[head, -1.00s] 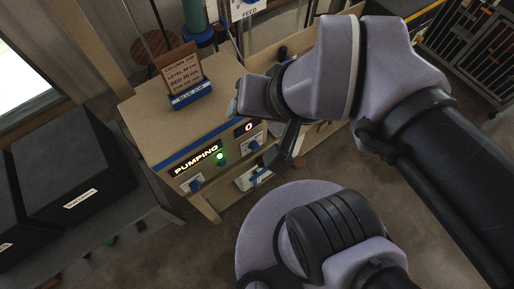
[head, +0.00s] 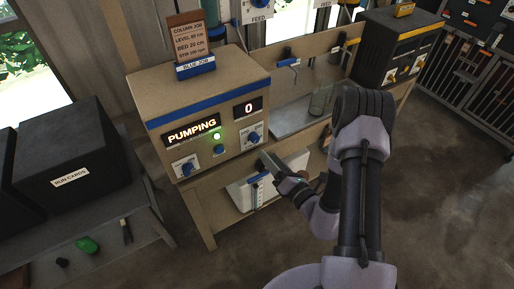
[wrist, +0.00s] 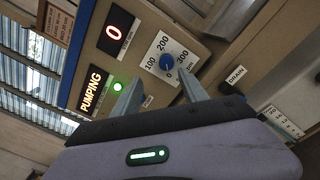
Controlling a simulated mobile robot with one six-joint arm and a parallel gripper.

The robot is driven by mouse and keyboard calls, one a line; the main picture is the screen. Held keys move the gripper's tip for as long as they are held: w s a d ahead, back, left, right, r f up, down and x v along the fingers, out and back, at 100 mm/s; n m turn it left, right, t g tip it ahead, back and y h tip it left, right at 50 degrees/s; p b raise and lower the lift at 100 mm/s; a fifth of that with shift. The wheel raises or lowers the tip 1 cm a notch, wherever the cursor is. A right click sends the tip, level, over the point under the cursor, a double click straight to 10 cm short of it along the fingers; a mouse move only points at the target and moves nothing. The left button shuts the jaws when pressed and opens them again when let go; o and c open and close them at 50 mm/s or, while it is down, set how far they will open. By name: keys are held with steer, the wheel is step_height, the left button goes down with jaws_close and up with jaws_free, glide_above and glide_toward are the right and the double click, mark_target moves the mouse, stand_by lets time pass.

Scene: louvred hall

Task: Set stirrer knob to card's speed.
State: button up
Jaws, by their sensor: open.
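The stirrer knob (head: 254,137) is blue, on a white dial at the right of the box's front panel. In the wrist view the knob (wrist: 167,62) sits in a scale marked 100, 200 and 300; I cannot tell its pointer's exact setting. The display above reads 0 (wrist: 115,32). The brown job card (head: 188,39) stands in a blue holder on the box; its bottom line starts STIR, but its number is too small to read surely. My gripper (wrist: 158,88) is open and empty, apart from the knob, which shows beyond and between its fingertips.
A PUMPING display (head: 192,132), a lit green lamp (head: 217,136) and two more blue knobs share the panel. A dark DRAIN handle (wrist: 231,88) is right of the fingers. Black RUN CARDS box (head: 70,155) stands on the left bench. A shelf with glassware is at right.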

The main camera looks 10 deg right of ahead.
mark_target(256, 140)
steer(key=shift+h, duration=0.3)
steer(key=shift+d+f+p+x, duration=0.15)
steer(key=shift+p+x, duration=0.25)
steer(key=shift+x, duration=1.2)
steer(key=shift+f+p+x, duration=0.2)
steer(key=shift+p+x, duration=0.15)
steer(key=shift+x, duration=1.3)
steer(key=shift+d+f+p+x, duration=0.15)
steer(key=shift+p+x, duration=0.25)
steer(key=shift+x, duration=1.2)
steer(key=shift+w, duration=0.1)
jaws_close()
